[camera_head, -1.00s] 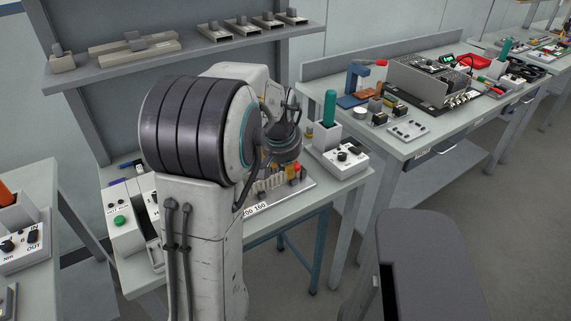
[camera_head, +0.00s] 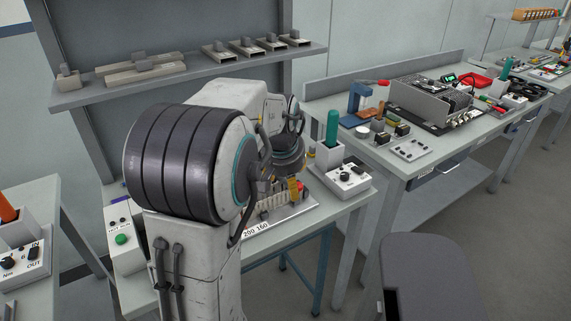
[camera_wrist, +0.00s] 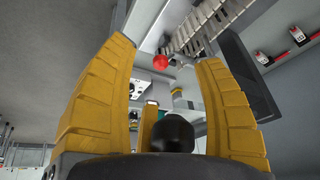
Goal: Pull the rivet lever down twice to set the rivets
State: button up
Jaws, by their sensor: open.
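A red ball knob (camera_wrist: 162,62) shows in the wrist view, just beyond and between the tips of my gripper (camera_wrist: 168,52); it looks like the rivet lever's end. The yellow fingers are spread wide and hold nothing that I can see. A dark round part (camera_wrist: 172,133) is close to the camera between them; I cannot tell what it belongs to. In the head view, a yellow finger of my gripper (camera_head: 293,188) shows over the white slotted duct (camera_head: 279,206) on the bench. My arm hides most of the lever and part of the duct.
A white box with a green button (camera_head: 120,239) stands left of my arm. A grey control box (camera_head: 350,180) with a green-handled tool (camera_head: 332,127) stands to the right. A shelf (camera_head: 180,78) crosses behind. Another bench with a metal chassis (camera_head: 428,100) stands farther right.

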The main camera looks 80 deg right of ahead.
jog(key=v, duration=0.8)
jog(key=shift+a+r, duration=0.15)
jog(key=shift+a, duration=0.05)
dwell(0.5)
jog(key=a+f+y, duration=0.2)
jog(key=a+f, duration=0.4)
jog(key=f, duration=0.1)
jog(key=w+a+f+n+t+y, duration=0.1)
jog(key=w+a+f+n, duration=0.3)
jog(key=w+a, duration=0.75)
jog(key=w+a+r+n+t, duration=0.1)
jog(key=w+a+n, duration=0.4)
jog(key=a, duration=0.6)
jog(key=w+a+r+n+t+y, duration=0.1)
jog(key=w+a+n, duration=0.3)
jog(key=a+n, duration=0.6)
jog(key=shift+w+a+r+t+y, duration=0.15)
jog(key=shift+w+a+t+y, duration=0.2)
jog(key=shift+a+t, duration=0.2)
jog(key=shift+w+r, duration=0.1)
